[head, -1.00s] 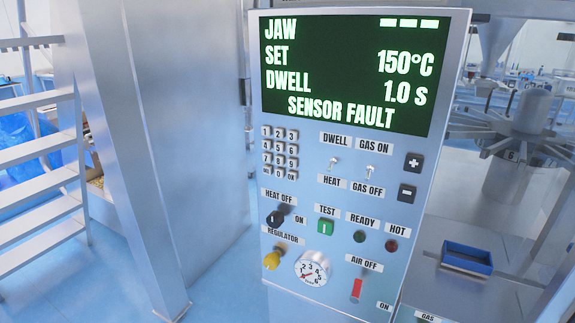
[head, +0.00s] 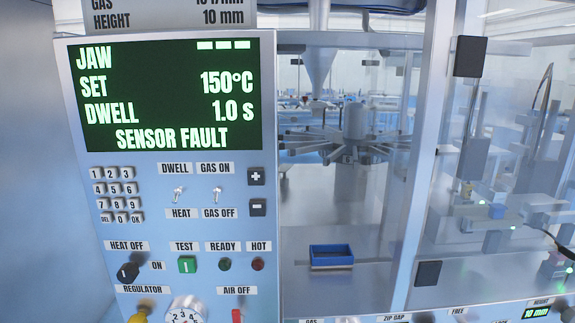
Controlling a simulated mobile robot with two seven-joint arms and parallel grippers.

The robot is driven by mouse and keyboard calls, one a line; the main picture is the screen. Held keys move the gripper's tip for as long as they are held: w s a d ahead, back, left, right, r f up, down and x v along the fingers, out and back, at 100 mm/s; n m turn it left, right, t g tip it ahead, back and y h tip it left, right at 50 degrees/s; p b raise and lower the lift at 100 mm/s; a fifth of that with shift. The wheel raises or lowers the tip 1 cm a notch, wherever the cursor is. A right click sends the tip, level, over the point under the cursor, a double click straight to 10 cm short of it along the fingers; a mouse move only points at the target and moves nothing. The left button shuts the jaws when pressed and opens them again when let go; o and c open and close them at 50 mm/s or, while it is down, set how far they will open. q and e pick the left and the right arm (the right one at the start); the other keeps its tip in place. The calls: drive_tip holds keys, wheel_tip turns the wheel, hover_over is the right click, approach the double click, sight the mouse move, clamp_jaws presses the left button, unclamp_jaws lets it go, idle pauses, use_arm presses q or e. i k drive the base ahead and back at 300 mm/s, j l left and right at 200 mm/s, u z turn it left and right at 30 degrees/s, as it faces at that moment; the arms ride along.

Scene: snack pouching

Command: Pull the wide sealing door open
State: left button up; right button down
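A wide clear door panel (head: 515,110) in a metal frame fills the right of the head view and looks shut. Dark square blocks sit near the same side, one high (head: 469,56) and one low (head: 428,273). Neither of my grippers is in view. The door's right edge runs out of the picture.
A control panel (head: 268,210) stands at the left; its screen (head: 170,95) reads SENSOR FAULT. Behind the clear front are a blue tray (head: 331,255) and a metal carousel (head: 352,130). A labelled strip runs along the bottom edge.

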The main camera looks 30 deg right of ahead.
sight(471, 52)
drive_tip(key=z, duration=2.4)
